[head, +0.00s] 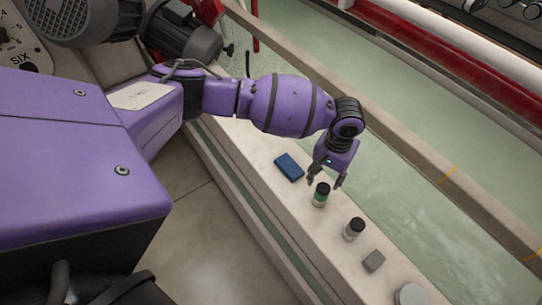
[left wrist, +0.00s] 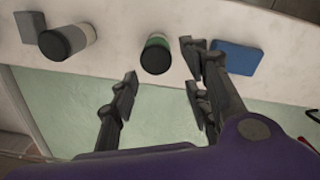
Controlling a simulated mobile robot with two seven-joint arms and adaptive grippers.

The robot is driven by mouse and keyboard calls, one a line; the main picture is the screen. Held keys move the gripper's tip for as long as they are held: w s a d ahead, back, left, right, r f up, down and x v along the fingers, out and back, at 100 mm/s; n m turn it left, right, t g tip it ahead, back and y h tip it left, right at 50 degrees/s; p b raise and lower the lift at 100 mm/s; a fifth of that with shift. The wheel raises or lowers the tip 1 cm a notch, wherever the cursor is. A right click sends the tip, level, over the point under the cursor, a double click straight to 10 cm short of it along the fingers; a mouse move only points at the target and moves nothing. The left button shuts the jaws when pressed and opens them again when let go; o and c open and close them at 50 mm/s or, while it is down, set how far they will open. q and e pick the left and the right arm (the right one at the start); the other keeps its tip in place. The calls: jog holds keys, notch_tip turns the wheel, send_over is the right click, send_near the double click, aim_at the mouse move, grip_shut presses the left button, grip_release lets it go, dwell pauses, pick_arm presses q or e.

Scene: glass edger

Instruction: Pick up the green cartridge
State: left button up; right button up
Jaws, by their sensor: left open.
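The green cartridge (head: 320,195) is a small cylinder with a black cap and a green body, standing upright on the pale ledge (head: 250,150) in the head view. In the left wrist view the green cartridge (left wrist: 156,53) is seen from above, beyond the fingertips and roughly between their lines. My left gripper (head: 325,181) is open and empty. Its fingers show in the left wrist view (left wrist: 160,62), one on each side, with the cartridge just past them. Whether a finger touches it I cannot tell. My right gripper is not in view.
A blue flat block (head: 289,167) lies left of the cartridge. A black-capped grey cartridge (head: 353,229), a small grey block (head: 373,261) and a pale round thing (head: 411,294) stand further right along the ledge. A beam (head: 440,184) runs behind, beyond a greenish strip.

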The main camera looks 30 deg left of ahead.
aim_at(326, 188)
pick_arm(q)
jog(key=shift+s+d+f, duration=0.2)
jog(key=shift+d+f, duration=0.1)
jog(key=shift+f, duration=0.25)
jog(key=shift+s+d+f, duration=0.15)
jog(key=shift+d+f, duration=0.15)
jog(key=shift+f, duration=0.2)
notch_tip(326, 188, down, 5)
jog(key=shift+f+b, duration=0.2)
jog(key=shift+b, duration=0.15)
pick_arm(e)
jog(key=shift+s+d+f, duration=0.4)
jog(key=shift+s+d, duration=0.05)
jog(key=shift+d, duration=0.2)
pick_arm(q)
jog(key=shift+c, duration=1.1)
grip_shut()
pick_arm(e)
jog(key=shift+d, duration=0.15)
